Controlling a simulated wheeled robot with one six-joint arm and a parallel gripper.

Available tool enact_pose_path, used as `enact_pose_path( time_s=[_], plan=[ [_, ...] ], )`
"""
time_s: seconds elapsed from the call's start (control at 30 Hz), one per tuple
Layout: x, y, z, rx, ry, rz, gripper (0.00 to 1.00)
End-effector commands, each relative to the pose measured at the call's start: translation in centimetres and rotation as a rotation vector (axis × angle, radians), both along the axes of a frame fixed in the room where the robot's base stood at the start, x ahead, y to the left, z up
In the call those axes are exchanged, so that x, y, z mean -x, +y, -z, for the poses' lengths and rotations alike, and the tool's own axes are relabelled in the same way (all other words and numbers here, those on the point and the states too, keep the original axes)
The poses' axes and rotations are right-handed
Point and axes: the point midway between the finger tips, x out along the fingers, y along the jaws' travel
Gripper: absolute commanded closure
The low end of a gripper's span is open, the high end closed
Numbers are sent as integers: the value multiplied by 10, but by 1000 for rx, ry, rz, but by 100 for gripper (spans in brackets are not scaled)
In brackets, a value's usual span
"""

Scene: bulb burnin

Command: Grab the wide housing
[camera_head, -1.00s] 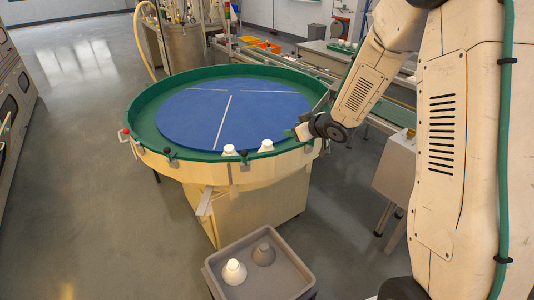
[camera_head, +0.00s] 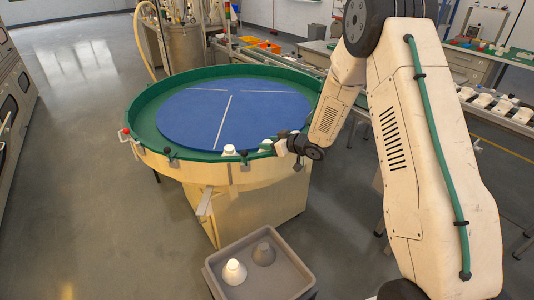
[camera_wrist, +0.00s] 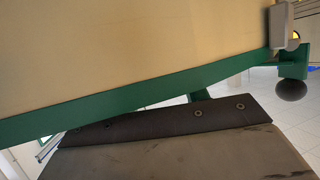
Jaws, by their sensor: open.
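Two white cone-like housings sit at the near rim of the round table, a left one (camera_head: 229,151) and a right one (camera_head: 266,146). I cannot tell which is the wide housing. My gripper (camera_head: 281,146) is open, just right of the right rim housing and close to it; contact cannot be told.
The round table (camera_head: 146,118) has a green rim and blue top, with small clamps and black knobs along its near edge. The grey bin (camera_head: 296,268) is below it. A conveyor (camera_head: 500,118) with white parts runs at right. Floor at left is clear.

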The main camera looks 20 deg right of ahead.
Motion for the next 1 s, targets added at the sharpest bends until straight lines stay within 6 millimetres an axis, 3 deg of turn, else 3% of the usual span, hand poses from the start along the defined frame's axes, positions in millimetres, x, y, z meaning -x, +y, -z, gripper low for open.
enact_pose_path(
  time_s=[0.2, 0.37, 0.4, 0.73, 1.0],
  plan=[
    [-2, 1, 1, 0, 0, 0, 55],
    [-2, 1, 1, 0, 0, 0, 97],
    [-2, 1, 1, 0, 0, 0, 100],
    [-2, 1, -10, 0, -2, 1, 100],
    [-2, 1, -63, 1, -5, 1, 100]
  ],
)
